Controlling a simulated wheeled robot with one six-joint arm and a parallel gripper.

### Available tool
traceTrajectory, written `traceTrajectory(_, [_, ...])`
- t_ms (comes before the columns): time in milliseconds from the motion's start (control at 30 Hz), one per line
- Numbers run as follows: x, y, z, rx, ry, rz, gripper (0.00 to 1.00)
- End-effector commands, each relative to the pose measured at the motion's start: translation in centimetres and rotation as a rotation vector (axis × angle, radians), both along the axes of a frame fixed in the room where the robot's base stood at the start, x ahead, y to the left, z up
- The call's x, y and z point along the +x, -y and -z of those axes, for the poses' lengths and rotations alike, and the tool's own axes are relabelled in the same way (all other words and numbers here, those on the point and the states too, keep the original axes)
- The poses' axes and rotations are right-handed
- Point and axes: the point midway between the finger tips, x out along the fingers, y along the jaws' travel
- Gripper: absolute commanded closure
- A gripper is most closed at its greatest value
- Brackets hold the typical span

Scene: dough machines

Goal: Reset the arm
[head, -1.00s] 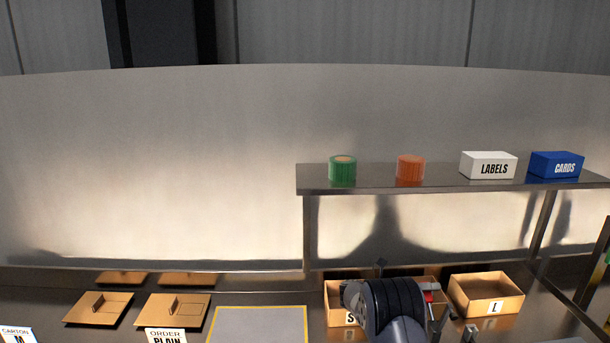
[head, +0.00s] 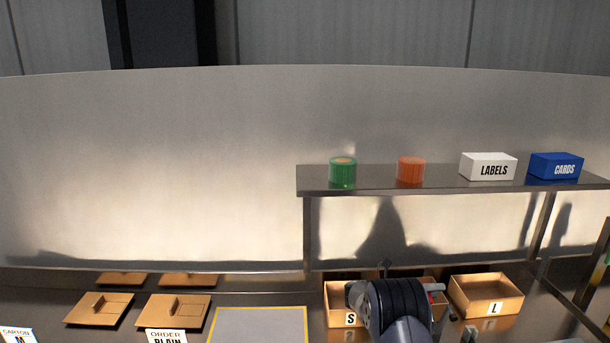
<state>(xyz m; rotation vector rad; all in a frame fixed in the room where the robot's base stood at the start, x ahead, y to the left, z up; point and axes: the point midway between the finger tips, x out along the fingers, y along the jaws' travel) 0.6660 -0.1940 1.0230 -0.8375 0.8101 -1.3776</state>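My arm (head: 400,308) rises from the bottom edge, right of centre, in the head view. It stands in front of the carton trays marked S and L. My gripper (head: 385,268) is mostly hidden behind the dark wrist; only a small dark tip shows above it. Whether its fingers are open or shut, or hold anything, cannot be seen.
A steel shelf (head: 450,186) bears green and orange rolls, a LABELS box (head: 488,166) and a CARDS box (head: 556,166). Tray S (head: 338,312) is partly behind my arm; tray L (head: 487,290) is right. Flat cartons (head: 172,310) and a yellow-edged mat (head: 260,328) lie left.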

Motion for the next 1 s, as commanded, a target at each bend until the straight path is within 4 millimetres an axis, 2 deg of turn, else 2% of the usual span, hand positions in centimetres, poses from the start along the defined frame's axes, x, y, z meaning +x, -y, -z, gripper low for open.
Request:
traceTrajectory(333, [-0.6, 0.2, -1.0, 0.005, 0.161, 0.000, 0.60])
traceTrajectory(1000, [-0.7, -0.4, -1.2, 0.028, 0.193, -0.012, 0.60])
